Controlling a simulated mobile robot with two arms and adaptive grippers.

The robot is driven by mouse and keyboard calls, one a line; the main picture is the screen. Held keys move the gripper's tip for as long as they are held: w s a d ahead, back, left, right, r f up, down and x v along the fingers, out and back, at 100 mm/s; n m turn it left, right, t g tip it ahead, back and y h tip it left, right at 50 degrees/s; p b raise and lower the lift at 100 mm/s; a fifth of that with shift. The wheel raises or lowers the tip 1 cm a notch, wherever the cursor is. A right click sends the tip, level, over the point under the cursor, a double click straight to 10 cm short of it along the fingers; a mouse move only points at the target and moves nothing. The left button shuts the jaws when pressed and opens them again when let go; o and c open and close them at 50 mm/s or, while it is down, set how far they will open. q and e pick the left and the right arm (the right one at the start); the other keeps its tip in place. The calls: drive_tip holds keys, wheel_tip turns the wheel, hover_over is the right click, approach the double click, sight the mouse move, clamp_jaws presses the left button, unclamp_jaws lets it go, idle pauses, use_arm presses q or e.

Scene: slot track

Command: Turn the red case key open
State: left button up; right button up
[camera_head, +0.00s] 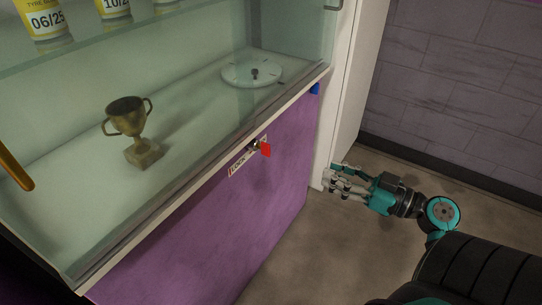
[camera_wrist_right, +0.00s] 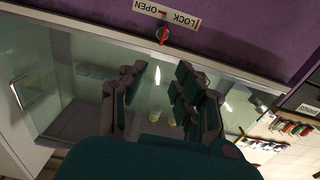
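The red case key (camera_head: 266,149) sits in a lock on the upper edge of the purple case front, beside a white label (camera_head: 238,166). In the right wrist view the red key (camera_wrist_right: 163,35) stands just below the label (camera_wrist_right: 167,14), which reads LOCK and OPEN upside down. I cannot tell for sure which word the key points to. My right gripper (camera_head: 341,182) is to the right of the key and apart from it, near the white cabinet's foot. In the wrist view its fingers (camera_wrist_right: 160,76) are spread and empty. My left gripper is not in view.
The glass case holds a bronze trophy cup (camera_head: 128,128) and a round clear disc (camera_head: 252,72). Yellow-labelled cans (camera_head: 46,22) stand on the upper shelf. A white cabinet side (camera_head: 352,85) rises right of the case. An orange bar (camera_head: 15,169) shows at the left edge. Floor before the purple front is clear.

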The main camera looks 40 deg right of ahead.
sight(264, 149)
use_arm(q)
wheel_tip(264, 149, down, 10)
drive_tip(key=p, duration=0.2)
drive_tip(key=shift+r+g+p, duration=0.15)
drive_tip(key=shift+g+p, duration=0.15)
drive_tip(key=shift+p, duration=0.1)
use_arm(e)
drive_tip(key=x, duration=1.7)
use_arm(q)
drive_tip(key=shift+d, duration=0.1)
use_arm(e)
drive_tip(key=shift+w+a+r, duration=0.1)
drive_tip(key=shift+a+r, duration=0.05)
drive_tip(key=shift+c, duration=0.2)
clamp_jaws()
